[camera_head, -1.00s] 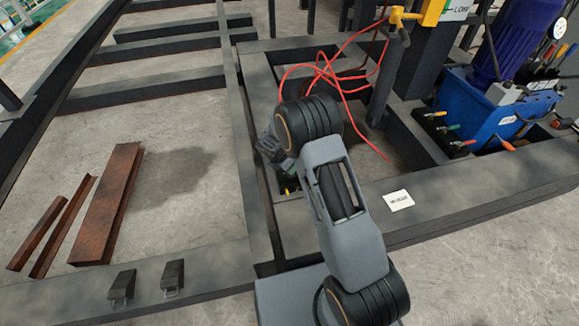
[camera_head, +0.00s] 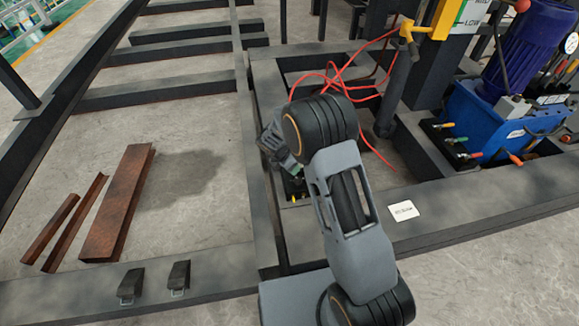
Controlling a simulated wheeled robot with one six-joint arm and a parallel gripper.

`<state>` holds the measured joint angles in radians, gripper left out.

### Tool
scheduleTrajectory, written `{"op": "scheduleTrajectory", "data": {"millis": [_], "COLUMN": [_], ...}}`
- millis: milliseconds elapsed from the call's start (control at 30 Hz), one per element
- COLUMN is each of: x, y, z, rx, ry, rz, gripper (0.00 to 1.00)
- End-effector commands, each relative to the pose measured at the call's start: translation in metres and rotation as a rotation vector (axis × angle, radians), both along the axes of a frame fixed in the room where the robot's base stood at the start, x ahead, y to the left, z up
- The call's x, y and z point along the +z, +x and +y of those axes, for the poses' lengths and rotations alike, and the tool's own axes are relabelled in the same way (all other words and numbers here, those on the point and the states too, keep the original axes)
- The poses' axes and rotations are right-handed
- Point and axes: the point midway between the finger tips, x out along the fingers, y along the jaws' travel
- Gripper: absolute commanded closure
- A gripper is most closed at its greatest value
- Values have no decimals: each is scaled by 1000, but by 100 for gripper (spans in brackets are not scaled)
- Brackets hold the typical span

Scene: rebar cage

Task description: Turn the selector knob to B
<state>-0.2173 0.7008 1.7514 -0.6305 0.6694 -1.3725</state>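I cannot make out a selector knob marked B in this view. At the upper right edge a white sign (camera_head: 473,22) reads LOW, with part of a word above it, and a small red ball (camera_head: 522,6) shows beside it. My gripper (camera_head: 284,163) is mostly hidden behind my own arm. It points down over the opening in the dark steel frame, near a small yellow spot (camera_head: 293,198). Its fingers are too small and dark to tell whether they are open or shut.
A blue hydraulic unit (camera_head: 488,119) with several coloured levers stands at right. A yellow bracket (camera_head: 434,20) and red hoses (camera_head: 350,88) are at upper centre. Rusty steel pieces (camera_head: 118,205) lie on the floor at left. Dark beams (camera_head: 450,212) cross the foreground.

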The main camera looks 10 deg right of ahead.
Motion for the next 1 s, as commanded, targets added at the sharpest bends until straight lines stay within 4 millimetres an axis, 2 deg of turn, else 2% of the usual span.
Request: {"op": "scheduleTrajectory", "data": {"millis": [100, 200, 333, 500, 700, 900, 1000], "x": [-10, -9, -6, -2, 6, 11, 12], "y": [9, 16, 21, 25, 30, 30, 28], "z": [-33, -51, -62, -65, -58, -47, -46], "rx": [-100, -416, -871, -1440, -2024, -2444, -2575], "ry": [22, 112, 222, 332, 400, 397, 378], "rz": [-14, -78, -167, -259, -327, -364, -382], "gripper": [40, 40, 40, 40, 40, 40, 40]}}
